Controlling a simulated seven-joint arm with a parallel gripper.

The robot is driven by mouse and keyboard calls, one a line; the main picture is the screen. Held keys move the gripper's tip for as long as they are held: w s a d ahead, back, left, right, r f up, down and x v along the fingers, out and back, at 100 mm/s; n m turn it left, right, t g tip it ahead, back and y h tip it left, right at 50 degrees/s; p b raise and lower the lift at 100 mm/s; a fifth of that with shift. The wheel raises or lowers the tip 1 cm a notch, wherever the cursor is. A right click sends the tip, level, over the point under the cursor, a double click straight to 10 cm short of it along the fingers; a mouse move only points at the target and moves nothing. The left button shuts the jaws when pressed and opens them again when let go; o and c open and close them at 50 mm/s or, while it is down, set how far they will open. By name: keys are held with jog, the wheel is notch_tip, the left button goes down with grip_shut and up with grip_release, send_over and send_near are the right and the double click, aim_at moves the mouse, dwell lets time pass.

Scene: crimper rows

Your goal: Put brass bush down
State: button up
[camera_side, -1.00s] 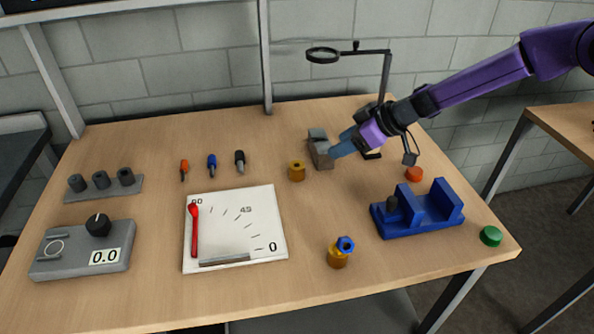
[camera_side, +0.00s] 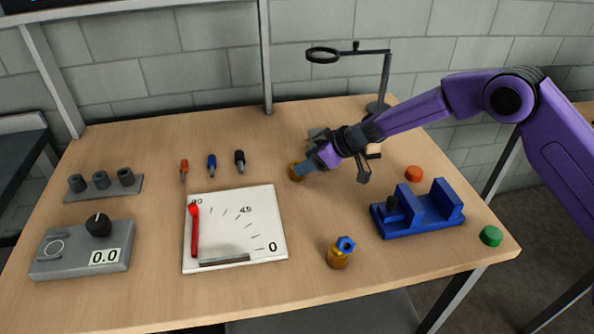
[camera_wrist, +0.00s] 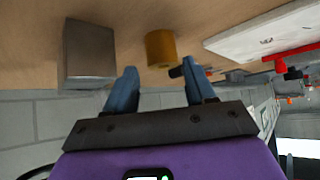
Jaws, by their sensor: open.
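A brass bush (camera_side: 294,172) stands on the bench right of the hand tools, partly covered by my gripper in the side view. In the wrist view the brass bush (camera_wrist: 161,47) lies just beyond and between the fingertips. My gripper (camera_side: 305,168) is open, with its blue fingers low beside the bush. In the wrist view my gripper (camera_wrist: 159,70) shows its fingers spread with nothing held between them. Whether a finger touches the bush cannot be told. Another brass piece (camera_side: 338,260) with a blue hexagonal top (camera_side: 345,244) stands near the front.
A grey metal block (camera_wrist: 90,50) stands close beside the gripper. A white angle board (camera_side: 262,222) with a red lever (camera_side: 194,230) lies in front. A blue fixture (camera_side: 425,213), red button (camera_side: 414,173) and green button (camera_side: 491,236) are at right. A magnifier stand (camera_side: 384,80) rises behind.

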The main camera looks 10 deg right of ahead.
jog(key=shift+x, duration=2.25)
jog(key=shift+s+a, duration=0.1)
jog(key=shift+a, duration=0.05)
jog(key=c, duration=1)
jog(key=shift+r, duration=0.1)
grip_shut()
jog(key=shift+r, duration=0.1)
